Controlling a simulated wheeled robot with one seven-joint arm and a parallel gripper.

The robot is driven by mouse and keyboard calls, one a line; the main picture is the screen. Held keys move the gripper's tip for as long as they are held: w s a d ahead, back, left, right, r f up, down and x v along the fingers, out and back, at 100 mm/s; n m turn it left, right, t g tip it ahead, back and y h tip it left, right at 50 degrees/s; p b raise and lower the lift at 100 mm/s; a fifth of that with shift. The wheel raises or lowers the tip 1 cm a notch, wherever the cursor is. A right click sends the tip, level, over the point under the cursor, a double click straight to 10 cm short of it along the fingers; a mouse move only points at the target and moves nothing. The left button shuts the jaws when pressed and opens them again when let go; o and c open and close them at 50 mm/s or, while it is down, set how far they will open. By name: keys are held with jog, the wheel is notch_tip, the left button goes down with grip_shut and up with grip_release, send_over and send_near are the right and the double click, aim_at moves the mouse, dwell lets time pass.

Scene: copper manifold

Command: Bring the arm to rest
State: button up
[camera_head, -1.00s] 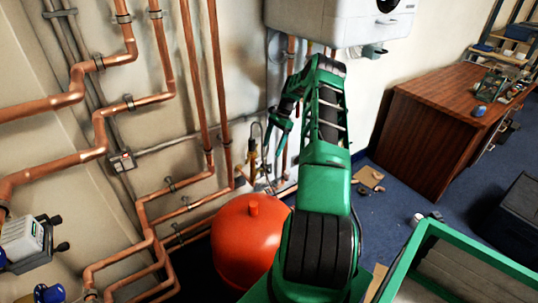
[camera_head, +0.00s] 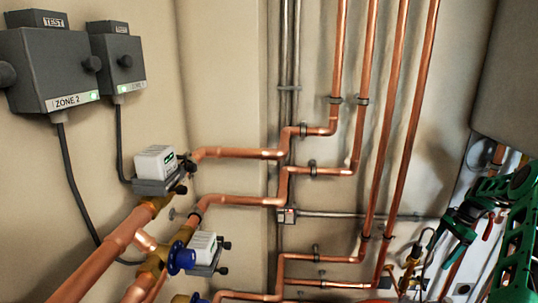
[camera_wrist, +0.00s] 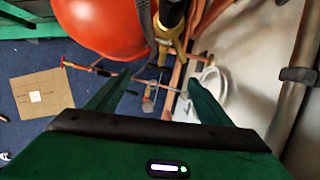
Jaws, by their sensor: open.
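My gripper (camera_head: 447,245) is at the right of the head view, green and black, pointing down and left in front of the pipe wall. In the wrist view its two fingers (camera_wrist: 157,80) are spread apart with nothing held between them. Part of my green arm (camera_head: 515,235) shows at the right edge of the head view; the rest is out of frame. A brass fitting with a dark hose (camera_head: 410,262) shows just left of my gripper; I cannot tell the gap between them.
Copper pipes (camera_head: 383,150) run along the wall. Grey test boxes (camera_head: 50,68) and white-topped valve actuators (camera_head: 157,160) are at the left. The wrist view shows a red vessel (camera_wrist: 98,25), cardboard (camera_wrist: 42,100) on the blue floor (camera_wrist: 20,68), and a pale wall at right.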

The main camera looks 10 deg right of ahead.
jog(key=s+a+r+n+g+h, duration=0.15)
jog(key=s+a+r+n, duration=0.35)
jog(key=a+r, duration=0.55)
jog(key=s+a+r+n+h, duration=0.2)
jog(key=s+a+r, duration=0.55)
jog(key=r, duration=0.65)
jog(key=s+a+r+n, duration=0.1)
jog(key=s+a+n, duration=0.2)
jog(key=s+a, duration=0.5)
jog(key=s+a+r+n+t, duration=0.1)
jog(key=s+a+n, duration=0.2)
jog(key=s+a, duration=0.5)
jog(key=s, duration=0.8)
jog(key=shift+s+a+r, duration=0.25)
jog(key=shift+t, duration=0.25)
jog(key=shift+w+f+h, duration=0.25)
jog(key=shift+w, duration=0.4)
